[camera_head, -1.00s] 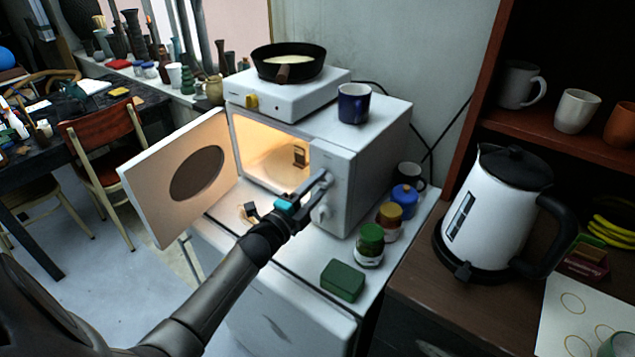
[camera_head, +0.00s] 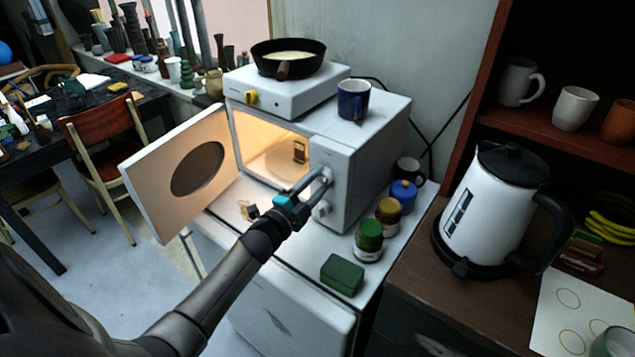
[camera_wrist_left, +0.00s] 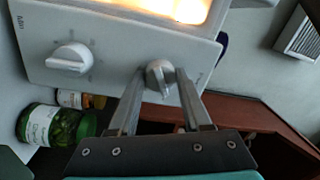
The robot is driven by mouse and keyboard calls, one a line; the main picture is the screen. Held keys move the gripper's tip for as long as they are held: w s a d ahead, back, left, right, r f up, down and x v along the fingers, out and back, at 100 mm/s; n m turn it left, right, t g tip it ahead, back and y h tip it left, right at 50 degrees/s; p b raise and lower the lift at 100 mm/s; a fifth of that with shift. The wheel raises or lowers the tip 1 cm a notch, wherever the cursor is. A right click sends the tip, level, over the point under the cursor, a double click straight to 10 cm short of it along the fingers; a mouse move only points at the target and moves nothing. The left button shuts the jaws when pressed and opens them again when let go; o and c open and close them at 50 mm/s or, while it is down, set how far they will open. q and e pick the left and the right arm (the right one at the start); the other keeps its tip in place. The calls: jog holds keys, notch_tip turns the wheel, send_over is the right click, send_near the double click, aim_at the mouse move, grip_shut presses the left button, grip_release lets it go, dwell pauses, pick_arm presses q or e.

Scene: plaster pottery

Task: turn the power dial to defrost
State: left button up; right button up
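The white microwave (camera_head: 364,165) stands on a white cabinet with its door (camera_head: 150,190) swung open to the left and its inside lit. Its front panel carries two dials. The upper dial (camera_head: 325,174) is mostly hidden by my left gripper in the head view. It shows in the left wrist view (camera_wrist_left: 159,76) between my fingertips, its ridge roughly upright. The lower dial (camera_head: 321,209), with a "Min" mark, also shows in the left wrist view (camera_wrist_left: 70,59). My left gripper (camera_head: 318,180) is open around the upper dial, with a slim gap at the fingers. My right gripper is not in view.
A hot plate (camera_head: 290,98) with a pan (camera_head: 287,60) and a blue mug (camera_head: 353,100) sit on the microwave. Jars, including a green-lidded one (camera_head: 368,240), and a green box (camera_head: 342,275) stand near the panel. A kettle (camera_head: 490,215) is at right.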

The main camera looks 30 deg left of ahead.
pick_arm(q)
jog(key=o, duration=0.4)
jog(key=s, duration=1)
jog(key=s+f, duration=0.1)
jog(key=s, duration=0.4)
jog(key=shift+s+a, duration=0.1)
jog(key=shift+a, duration=0.25)
